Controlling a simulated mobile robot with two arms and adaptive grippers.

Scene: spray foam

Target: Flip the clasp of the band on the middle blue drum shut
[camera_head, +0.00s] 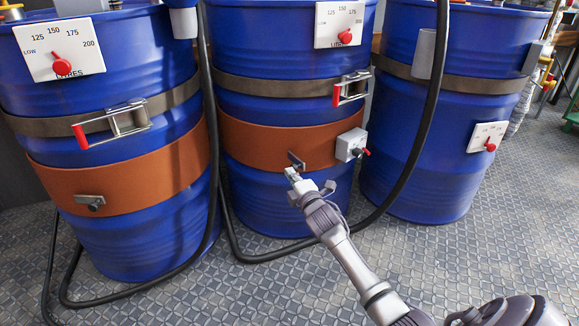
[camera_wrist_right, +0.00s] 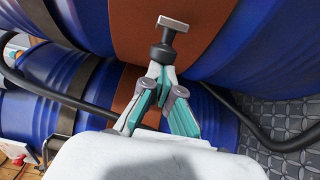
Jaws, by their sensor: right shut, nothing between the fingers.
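The middle blue drum (camera_head: 285,60) stands upright. Its upper grey band (camera_head: 270,86) carries a metal clasp (camera_head: 352,88) with a red end at the right front. Below it, a wide orange band (camera_head: 245,141) carries a grey T-shaped fitting (camera_head: 296,160). My right gripper (camera_head: 291,174) is at this fitting, well below the red-ended clasp. In the wrist view my right gripper (camera_wrist_right: 160,72) is shut and empty, its fingertips right by the stem of the T-shaped fitting (camera_wrist_right: 174,24). Whether they touch cannot be told. My left gripper is not in view.
A similar banded left drum (camera_head: 110,245) and a right drum (camera_head: 415,190) flank the middle one. A grey control box (camera_head: 351,144) sits on the orange band's right. Black hoses (camera_head: 424,125) hang between the drums. The patterned metal floor (camera_head: 500,235) is clear at the right.

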